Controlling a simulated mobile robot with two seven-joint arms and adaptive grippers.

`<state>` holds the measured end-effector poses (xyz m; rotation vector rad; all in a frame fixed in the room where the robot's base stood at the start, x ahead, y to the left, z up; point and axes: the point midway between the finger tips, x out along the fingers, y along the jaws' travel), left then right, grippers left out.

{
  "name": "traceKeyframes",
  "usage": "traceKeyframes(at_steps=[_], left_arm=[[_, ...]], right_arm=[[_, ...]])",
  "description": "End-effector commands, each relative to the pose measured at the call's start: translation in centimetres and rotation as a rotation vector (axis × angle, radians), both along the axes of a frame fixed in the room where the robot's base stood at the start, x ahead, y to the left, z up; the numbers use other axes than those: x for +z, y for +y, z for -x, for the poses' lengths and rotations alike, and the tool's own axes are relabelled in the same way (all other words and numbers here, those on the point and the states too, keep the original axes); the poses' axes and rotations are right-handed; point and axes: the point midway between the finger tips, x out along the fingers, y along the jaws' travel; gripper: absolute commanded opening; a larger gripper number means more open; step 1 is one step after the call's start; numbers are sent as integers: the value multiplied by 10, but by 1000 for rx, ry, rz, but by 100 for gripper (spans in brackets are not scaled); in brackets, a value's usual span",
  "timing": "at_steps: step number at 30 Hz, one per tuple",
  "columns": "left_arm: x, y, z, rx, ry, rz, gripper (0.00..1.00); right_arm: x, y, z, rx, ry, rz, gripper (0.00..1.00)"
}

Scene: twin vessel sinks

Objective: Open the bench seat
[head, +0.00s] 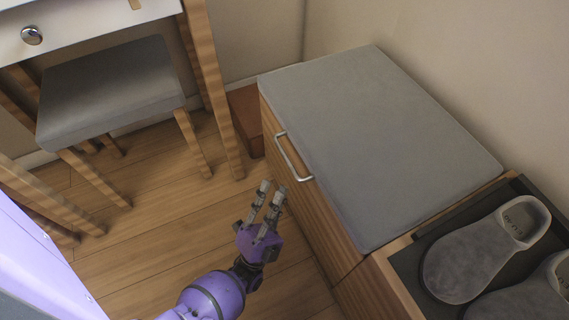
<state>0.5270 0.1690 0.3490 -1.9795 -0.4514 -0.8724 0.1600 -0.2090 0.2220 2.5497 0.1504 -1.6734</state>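The bench seat (375,140) is a wooden box with a flat grey cushion on top, against the wall right of centre. Its cushion lies level and the seat is closed. A metal handle (292,158) is fixed on its wooden front near the top edge. My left gripper (272,190) is purple and grey, with its fingers apart and nothing between them. It appears just below and left of the handle, with a small gap in the picture. Whether it is level with the handle in depth is hard to tell. My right gripper does not show.
Grey slippers (485,250) lie on a dark tray (408,262) to the right of the bench. A grey-topped stool (110,88) stands under a white table with a round drawer knob (32,36). A reddish-brown block (245,118) sits behind the table leg. Wooden floor (150,235) is clear between.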

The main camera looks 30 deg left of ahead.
Motion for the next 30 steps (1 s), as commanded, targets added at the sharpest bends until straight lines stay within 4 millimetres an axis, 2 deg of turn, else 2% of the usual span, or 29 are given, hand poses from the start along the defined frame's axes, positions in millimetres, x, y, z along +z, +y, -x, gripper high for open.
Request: traceKeyframes(at_steps=[5,18,29,30], left_arm=[[14,2,-2,25,-64,-7,16],[61,0,-42,24,-63,-7,16],[67,0,-47,23,-60,-7,16],[67,0,-47,23,-60,-7,14]], right_arm=[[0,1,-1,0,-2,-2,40],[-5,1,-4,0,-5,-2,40],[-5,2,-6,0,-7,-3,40],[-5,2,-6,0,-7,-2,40]])
